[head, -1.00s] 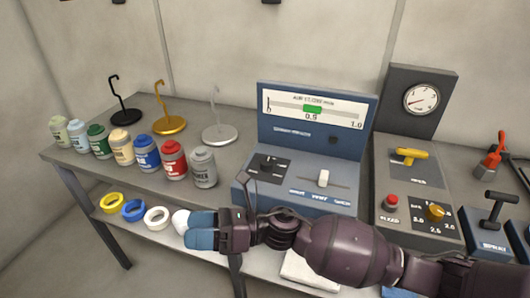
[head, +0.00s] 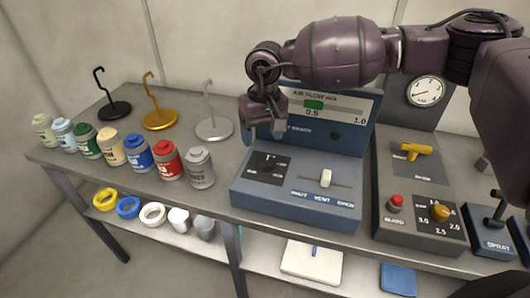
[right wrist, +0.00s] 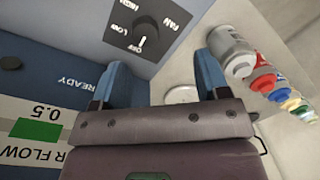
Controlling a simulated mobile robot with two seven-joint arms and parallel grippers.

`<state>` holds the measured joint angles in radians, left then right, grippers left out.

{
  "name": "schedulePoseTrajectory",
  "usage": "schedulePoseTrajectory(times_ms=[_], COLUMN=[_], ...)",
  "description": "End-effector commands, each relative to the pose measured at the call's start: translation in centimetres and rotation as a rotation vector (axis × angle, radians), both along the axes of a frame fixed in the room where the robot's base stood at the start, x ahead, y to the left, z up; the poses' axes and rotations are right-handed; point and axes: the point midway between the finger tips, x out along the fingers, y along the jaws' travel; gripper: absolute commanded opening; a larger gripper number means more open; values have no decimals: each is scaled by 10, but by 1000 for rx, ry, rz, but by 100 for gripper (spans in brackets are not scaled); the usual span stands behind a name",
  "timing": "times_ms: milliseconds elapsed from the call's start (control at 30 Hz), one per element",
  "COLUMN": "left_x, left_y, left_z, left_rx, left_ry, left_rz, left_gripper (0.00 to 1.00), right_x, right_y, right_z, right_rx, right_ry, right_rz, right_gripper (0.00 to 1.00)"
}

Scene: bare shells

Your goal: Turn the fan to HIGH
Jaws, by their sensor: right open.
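The black fan knob (head: 267,164) sits on a dark plate at the left of the blue console (head: 300,200). In the right wrist view the fan knob (right wrist: 147,27) is near the top, with HIGH, LOW and OFF marks around it. Its white pointer line appears to be at the OFF mark. My right gripper (head: 263,132) hangs fingers down above and behind the knob, in front of the console's upright panel. Its two blue fingers are apart and empty, also in the right wrist view (right wrist: 163,78). It is not touching the knob. My left gripper is not in view.
A white slider (head: 326,178) is right of the knob. A grey console (head: 410,190) with a yellow handle, a red button and a gauge stands farther right. Several jars (head: 168,161) and three hook stands (head: 213,128) are at left. Rings lie on the lower shelf.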

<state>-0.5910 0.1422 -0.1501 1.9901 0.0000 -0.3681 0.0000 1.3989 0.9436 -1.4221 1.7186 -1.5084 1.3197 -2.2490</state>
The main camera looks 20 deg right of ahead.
Motion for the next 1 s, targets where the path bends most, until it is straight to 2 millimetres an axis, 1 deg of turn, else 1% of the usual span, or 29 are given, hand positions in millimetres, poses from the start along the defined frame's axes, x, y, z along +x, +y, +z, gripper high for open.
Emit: schedulePoseTrajectory(times_ms=[33,100,167,267,367,500,700,833,1000], left_x=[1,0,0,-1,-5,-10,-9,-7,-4], left_y=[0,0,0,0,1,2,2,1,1], left_z=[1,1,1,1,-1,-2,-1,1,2], left_rx=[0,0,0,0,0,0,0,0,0], left_ry=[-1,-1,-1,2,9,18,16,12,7], left_rz=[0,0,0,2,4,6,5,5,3], left_gripper=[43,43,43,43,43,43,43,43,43], right_x=[5,8,10,10,10,9,9,10,9], right_y=[-7,-13,-16,-17,-16,-16,-15,-16,-15], right_z=[7,11,11,4,-9,-33,-66,-82,-93], right_rx=[-31,-57,-68,-72,-71,-69,-68,-69,-67], right_ry=[-19,-32,-38,-37,-36,-35,-36,-37,-37], right_rz=[17,35,43,46,45,45,44,43,44], right_gripper=[68,68,68,68,68,68,68,68,68])
